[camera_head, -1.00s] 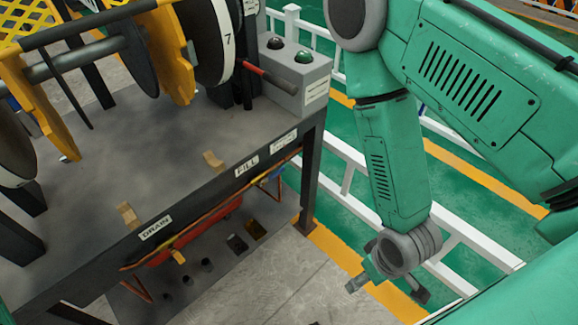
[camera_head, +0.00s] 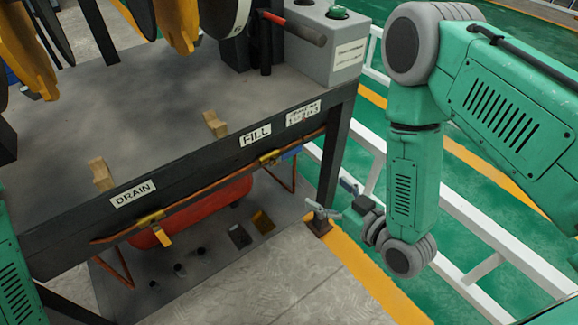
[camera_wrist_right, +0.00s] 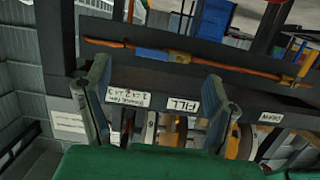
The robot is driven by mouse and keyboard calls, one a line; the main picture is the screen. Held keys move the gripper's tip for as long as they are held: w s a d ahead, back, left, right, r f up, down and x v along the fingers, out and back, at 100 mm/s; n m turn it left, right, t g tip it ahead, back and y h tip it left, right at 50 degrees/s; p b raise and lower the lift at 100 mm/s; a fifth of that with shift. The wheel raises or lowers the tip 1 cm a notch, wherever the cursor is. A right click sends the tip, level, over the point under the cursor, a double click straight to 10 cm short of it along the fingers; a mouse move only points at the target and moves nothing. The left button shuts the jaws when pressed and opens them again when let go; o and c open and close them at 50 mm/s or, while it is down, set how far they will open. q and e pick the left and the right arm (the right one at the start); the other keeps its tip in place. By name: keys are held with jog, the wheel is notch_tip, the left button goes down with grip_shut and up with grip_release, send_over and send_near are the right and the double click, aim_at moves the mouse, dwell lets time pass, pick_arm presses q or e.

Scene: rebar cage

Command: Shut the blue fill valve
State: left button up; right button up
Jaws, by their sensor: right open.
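The blue fill valve handle (camera_head: 290,153) is at the right end of the copper pipe under the bench's front edge, below the FILL label (camera_head: 255,135). It lies along the pipe beside its brass body (camera_head: 268,158). In the right wrist view the blue handle (camera_wrist_right: 152,53) shows beyond and between my spread fingers. My right gripper (camera_head: 331,198) is open and empty, right of and below the handle, apart from it. It also shows in the wrist view (camera_wrist_right: 156,75). My left arm shows at the left edge; its gripper is out of view.
The drain valve's yellow handle (camera_head: 161,237) hangs down from the same pipe, left of the fill valve. A red tank (camera_head: 190,212) sits below. The bench leg (camera_head: 336,150) and white railing (camera_head: 480,225) are near my right arm.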

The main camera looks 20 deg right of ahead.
jog(key=w+d+t+b, duration=0.1)
jog(key=t, duration=0.1)
jog(key=y+b, duration=0.1)
jog(key=b, duration=0.1)
send_near(293, 152)
jog(key=w+a, duration=0.2)
jog(key=w, duration=0.1)
jog(key=shift+t, duration=0.3)
jog(key=x, duration=0.1)
jog(key=b+x, duration=0.1)
jog(key=x, duration=0.1)
jog(key=d+x, duration=0.1)
jog(key=x, duration=0.1)
jog(key=shift+w+f+b, duration=0.3)
jog(key=shift+w, duration=0.1)
jog(key=shift+w+a, duration=0.2)
jog(key=shift+w, duration=0.1)
pick_arm(q)
notch_tip(293, 152, down, 6)
pick_arm(e)
jog(key=shift+w+a+r, duration=0.15)
jog(key=shift+w+a, duration=0.15)
jog(key=shift+a, duration=0.3)
jog(key=shift+d, duration=0.35)
jog(key=c, duration=1.7)
pick_arm(q)
jog(key=shift+d, duration=0.25)
pick_arm(e)
jog(key=shift+c, duration=0.2)
